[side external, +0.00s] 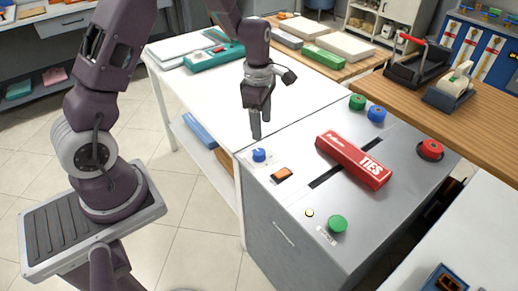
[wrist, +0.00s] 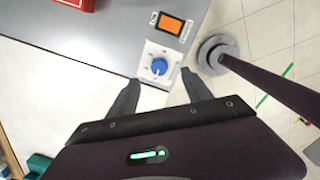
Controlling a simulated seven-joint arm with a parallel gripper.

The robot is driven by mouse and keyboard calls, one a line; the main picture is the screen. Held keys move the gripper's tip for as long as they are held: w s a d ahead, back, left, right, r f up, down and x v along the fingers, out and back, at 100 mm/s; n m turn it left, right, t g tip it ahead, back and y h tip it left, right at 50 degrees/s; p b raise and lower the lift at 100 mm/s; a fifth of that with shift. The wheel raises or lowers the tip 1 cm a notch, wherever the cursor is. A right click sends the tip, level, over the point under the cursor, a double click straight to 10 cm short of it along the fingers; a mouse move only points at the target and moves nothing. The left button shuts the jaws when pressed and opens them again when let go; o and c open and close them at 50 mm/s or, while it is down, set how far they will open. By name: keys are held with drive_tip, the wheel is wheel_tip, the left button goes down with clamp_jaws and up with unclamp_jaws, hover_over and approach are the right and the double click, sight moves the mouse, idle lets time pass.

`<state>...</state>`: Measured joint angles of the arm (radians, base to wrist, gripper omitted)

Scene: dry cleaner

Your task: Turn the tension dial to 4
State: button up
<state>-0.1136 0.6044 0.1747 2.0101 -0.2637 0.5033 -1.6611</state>
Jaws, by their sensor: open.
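A blue dial (side external: 259,154) sits on a white plate at the near left corner of the grey machine top (side external: 290,203). In the wrist view the blue dial (wrist: 160,67) shows with marks around it, too small to read. I cannot read a label that names it the tension dial. My gripper (side external: 256,131) points down above and just behind the dial, apart from it. In the wrist view my gripper's (wrist: 159,81) fingers are open, their tips on either side of the dial's lower edge, with nothing between them.
An orange switch (side external: 281,174) is beside the dial. A red TIES box (side external: 354,160) lies across a slot.

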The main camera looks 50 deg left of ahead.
sight(259, 151)
drive_tip(key=f, duration=0.1)
drive_tip(key=a+f+n, duration=0.1)
drive_tip(key=f, duration=0.1)
drive_tip(key=f+n, duration=0.1)
drive_tip(key=shift+w+a+f+g, duration=0.2)
drive_tip(key=shift+a+f+g, duration=0.05)
drive_tip(key=shift+f+g, duration=0.05)
wheel_tip(259, 151, down, 7)
drive_tip(key=shift+r, duration=0.1)
clamp_jaws()
